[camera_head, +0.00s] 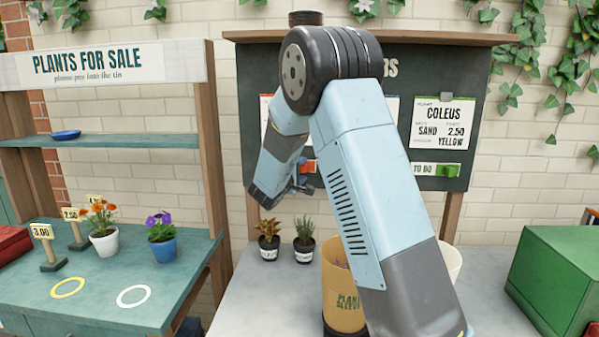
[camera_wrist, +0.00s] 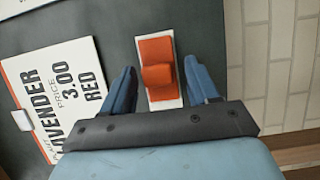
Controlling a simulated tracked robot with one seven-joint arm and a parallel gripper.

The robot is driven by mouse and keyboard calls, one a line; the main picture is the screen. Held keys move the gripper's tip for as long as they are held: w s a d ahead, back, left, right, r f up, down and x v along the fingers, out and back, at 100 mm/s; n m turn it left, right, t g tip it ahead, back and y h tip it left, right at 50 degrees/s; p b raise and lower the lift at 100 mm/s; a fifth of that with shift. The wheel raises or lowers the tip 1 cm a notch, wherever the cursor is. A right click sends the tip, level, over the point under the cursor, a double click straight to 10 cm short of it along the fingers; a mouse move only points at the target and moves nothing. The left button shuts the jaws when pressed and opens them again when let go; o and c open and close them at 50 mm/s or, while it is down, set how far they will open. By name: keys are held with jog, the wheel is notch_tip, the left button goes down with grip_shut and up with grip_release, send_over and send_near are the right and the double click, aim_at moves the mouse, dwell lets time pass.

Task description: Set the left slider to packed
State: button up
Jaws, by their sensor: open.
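The left slider (camera_wrist: 157,62) is an orange knob on a white plate on the dark board. In the head view only a little of its orange (camera_head: 309,167) shows beside my arm. My gripper (camera_wrist: 159,66) is open, with one blue finger on each side of the slider; a small gap shows on both sides, and I cannot tell whether it touches. My gripper also shows at the board in the head view (camera_head: 303,184). The left slider's wording is hidden. The right slider (camera_head: 447,171) is green, beside the words TO DO.
A lavender card (camera_wrist: 62,98) lies close beside my gripper on the board. A coleus card (camera_head: 442,122) hangs at right. Below stand two small dark pots (camera_head: 269,248), a tan plant sleeve holder (camera_head: 342,300) and a green box (camera_head: 560,280). A sale stand (camera_head: 110,285) is at left.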

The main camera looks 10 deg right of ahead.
jog(key=shift+c, duration=0.2)
grip_shut()
dwell(0.4)
